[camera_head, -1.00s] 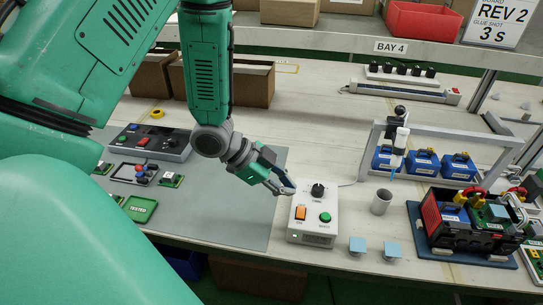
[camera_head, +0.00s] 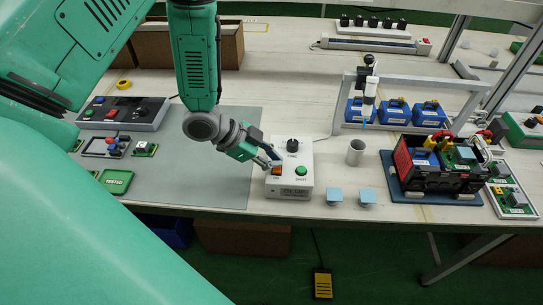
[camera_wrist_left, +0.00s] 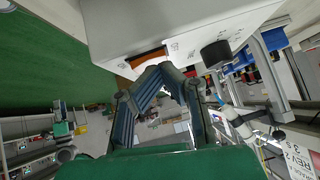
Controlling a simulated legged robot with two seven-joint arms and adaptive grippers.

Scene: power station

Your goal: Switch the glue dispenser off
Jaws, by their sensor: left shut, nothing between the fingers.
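The glue dispenser (camera_head: 303,186) is a white box at the front edge of the table in the head view. It has a black knob (camera_head: 292,145), a green button (camera_head: 301,171) and an orange switch (camera_head: 276,171) on its top. A small display is on its front, too small to read. My left gripper (camera_head: 272,163) is shut and empty, its fingertips at the orange switch and partly covering it. Contact is unclear. In the left wrist view the white box (camera_wrist_left: 180,22), the orange switch (camera_wrist_left: 146,58) and the knob (camera_wrist_left: 215,54) show beyond the fingers (camera_wrist_left: 165,72).
A metal cup (camera_head: 356,152) and two light-blue blocks (camera_head: 351,197) stand right of the dispenser. Behind is a frame holding a syringe (camera_head: 371,90), with blue units beneath. A black crate (camera_head: 440,165) stands further right. The grey mat (camera_head: 215,185) left is partly clear.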

